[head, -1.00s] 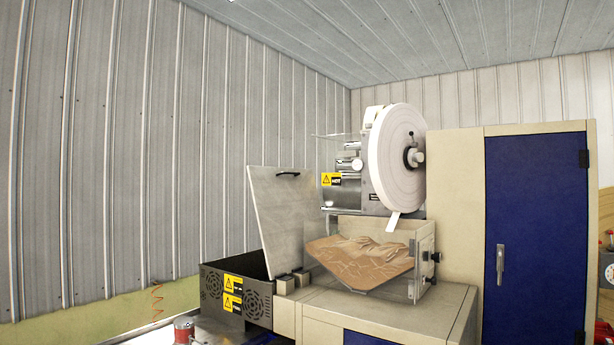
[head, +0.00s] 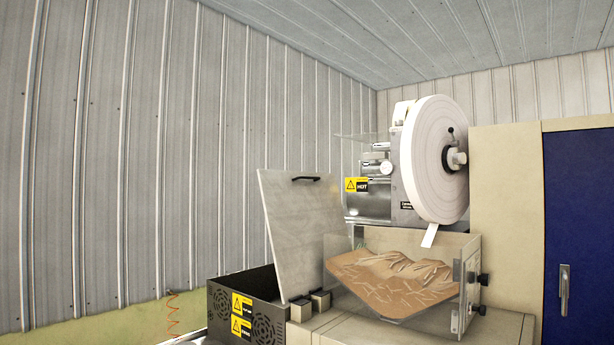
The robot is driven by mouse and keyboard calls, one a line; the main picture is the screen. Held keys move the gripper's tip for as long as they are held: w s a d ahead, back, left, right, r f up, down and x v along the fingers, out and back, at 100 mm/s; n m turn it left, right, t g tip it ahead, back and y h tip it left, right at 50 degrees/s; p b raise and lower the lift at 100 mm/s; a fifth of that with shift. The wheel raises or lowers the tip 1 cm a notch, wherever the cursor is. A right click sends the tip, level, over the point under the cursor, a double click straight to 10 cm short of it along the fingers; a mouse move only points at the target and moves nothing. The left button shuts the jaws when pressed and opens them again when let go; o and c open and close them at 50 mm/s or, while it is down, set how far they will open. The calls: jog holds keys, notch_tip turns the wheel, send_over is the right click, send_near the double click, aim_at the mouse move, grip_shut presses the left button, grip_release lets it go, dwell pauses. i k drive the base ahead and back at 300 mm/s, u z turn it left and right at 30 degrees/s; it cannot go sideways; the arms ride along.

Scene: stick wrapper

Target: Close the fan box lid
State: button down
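The fan box (head: 220,309) is a dark open-topped box with round vent grilles and yellow warning labels, low in the head view, left of centre. Its lid (head: 298,238) is a pale grey panel standing raised, tilted slightly back, along the box's right side. A black handle (head: 306,179) sits near the lid's top edge. The lid's lower edge meets the box beside two small blocks. My gripper is not in view, so its state and distance from the lid are hidden.
Right of the lid stands a clear hopper (head: 462,290) with brown sticks, under a machine head (head: 372,190) with a large white paper reel (head: 432,160). A blue-doored cabinet (head: 585,220) is at far right. A corrugated wall (head: 150,150) rises behind; open space lies left of the box.

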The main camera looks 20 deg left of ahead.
aim_at(306, 221)
jog(key=i, duration=0.9)
jog(key=u, duration=1.9)
